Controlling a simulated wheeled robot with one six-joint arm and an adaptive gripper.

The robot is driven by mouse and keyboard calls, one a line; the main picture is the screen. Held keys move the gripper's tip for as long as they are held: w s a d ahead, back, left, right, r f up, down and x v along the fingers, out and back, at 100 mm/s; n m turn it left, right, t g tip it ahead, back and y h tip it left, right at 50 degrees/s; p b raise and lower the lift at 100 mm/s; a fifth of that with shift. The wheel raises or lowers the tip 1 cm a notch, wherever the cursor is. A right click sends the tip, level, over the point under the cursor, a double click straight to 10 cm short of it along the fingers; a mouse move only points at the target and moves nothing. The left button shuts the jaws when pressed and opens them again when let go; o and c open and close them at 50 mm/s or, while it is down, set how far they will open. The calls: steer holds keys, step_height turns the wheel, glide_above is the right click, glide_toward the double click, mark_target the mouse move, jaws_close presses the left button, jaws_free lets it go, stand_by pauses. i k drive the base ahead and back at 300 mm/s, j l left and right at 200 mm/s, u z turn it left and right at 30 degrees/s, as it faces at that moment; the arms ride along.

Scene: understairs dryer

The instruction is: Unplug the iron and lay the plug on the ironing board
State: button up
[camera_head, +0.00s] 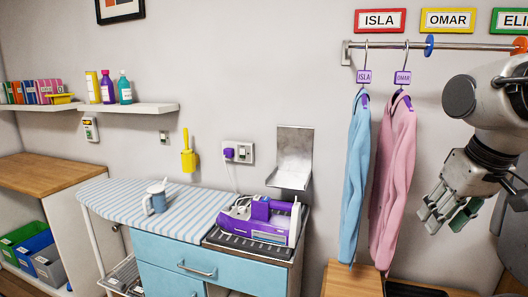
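A purple plug (229,153) sits in the white wall socket (240,152) above the ironing board. A thin pale cord hangs from it down behind the iron. The purple and white iron (260,216) rests on a dark ridged rest (246,246) at the right end of the board. The blue-and-white striped ironing board (108,199) spans the top of a light blue cabinet. My gripper (446,218) is high at the right, in front of the wall beside the pink garment. Its fingers point down and left, look apart, and hold nothing visible.
A metal bracket (292,157) is on the wall right of the socket. Blue (355,180) and pink (393,185) garments hang from a rail between the iron and my gripper. A yellow holder (188,158) hangs left of the socket.

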mark_target(230, 152)
steer(key=i+j+z, duration=0.15)
steer(key=j+z, duration=0.3)
steer(key=j, duration=0.15)
steer(key=j+z, duration=0.45)
steer(key=j, duration=0.8)
steer(key=j+z, duration=0.15)
steer(key=j, duration=0.45)
steer(key=k+j, duration=0.1)
steer(key=j, duration=0.5)
steer(key=j+z, duration=0.15)
steer(key=j, duration=0.5)
steer(key=k+j, duration=0.1)
steer(key=j, duration=0.5)
steer(key=k+j+z, duration=0.15)
steer(key=j, duration=0.45)
steer(key=i, duration=0.05)
